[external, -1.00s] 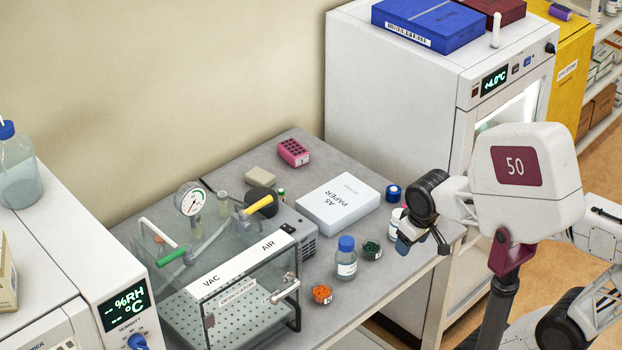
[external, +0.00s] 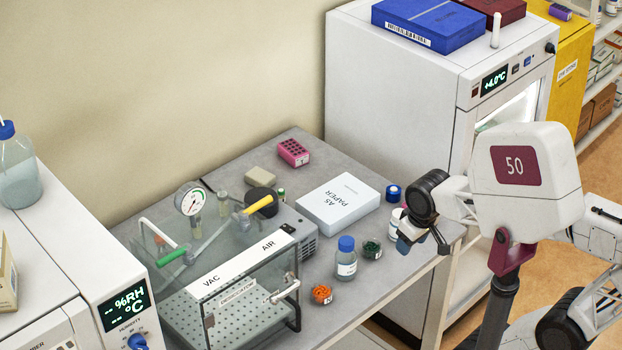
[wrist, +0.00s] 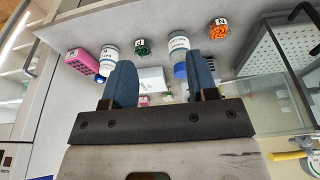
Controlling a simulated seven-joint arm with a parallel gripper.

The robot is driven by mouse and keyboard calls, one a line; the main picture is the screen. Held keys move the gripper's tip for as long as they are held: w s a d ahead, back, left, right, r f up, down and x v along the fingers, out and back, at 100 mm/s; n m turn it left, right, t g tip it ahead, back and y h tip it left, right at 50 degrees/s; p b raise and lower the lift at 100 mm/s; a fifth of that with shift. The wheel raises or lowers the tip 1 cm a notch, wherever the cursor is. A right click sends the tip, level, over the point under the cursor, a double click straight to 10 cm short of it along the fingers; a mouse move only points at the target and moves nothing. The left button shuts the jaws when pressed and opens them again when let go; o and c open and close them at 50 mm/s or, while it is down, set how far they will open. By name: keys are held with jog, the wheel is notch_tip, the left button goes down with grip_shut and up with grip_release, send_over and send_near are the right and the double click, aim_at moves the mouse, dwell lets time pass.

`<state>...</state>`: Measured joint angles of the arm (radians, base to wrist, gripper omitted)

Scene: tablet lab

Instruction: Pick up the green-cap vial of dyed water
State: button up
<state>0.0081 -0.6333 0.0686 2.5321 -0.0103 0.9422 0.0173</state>
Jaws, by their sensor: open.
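A small vial with a green cap (external: 281,193) stands on the grey bench behind the clear vacuum box in the external view. It is partly hidden there, and I cannot make out its liquid. I cannot pick it out in the wrist view. My gripper (external: 407,240) is above the bench's front right corner, well to the right of that vial. In the wrist view my gripper (wrist: 161,76) has its two blue fingers wide apart, with nothing held between them.
A pink box (wrist: 82,62) is near my gripper.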

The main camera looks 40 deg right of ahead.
jog(key=w+m+g+y, duration=0.25)
jog(key=w+m, duration=0.25)
jog(key=w, duration=0.8)
jog(key=m+t+y, duration=0.2)
jog(key=m+y, duration=0.9)
jog(key=m, duration=0.4)
send_near(281, 193)
jog(key=shift+w+a+f, duration=0.25)
jog(key=shift+a+f, duration=0.1)
jog(key=shift+f, duration=0.1)
jog(key=shift+w+a+f, duration=0.25)
jog(key=shift+a+f, duration=0.05)
jog(key=shift+f, duration=0.2)
jog(key=shift+x, duration=1.3)
jog(key=shift+x, duration=2.6)
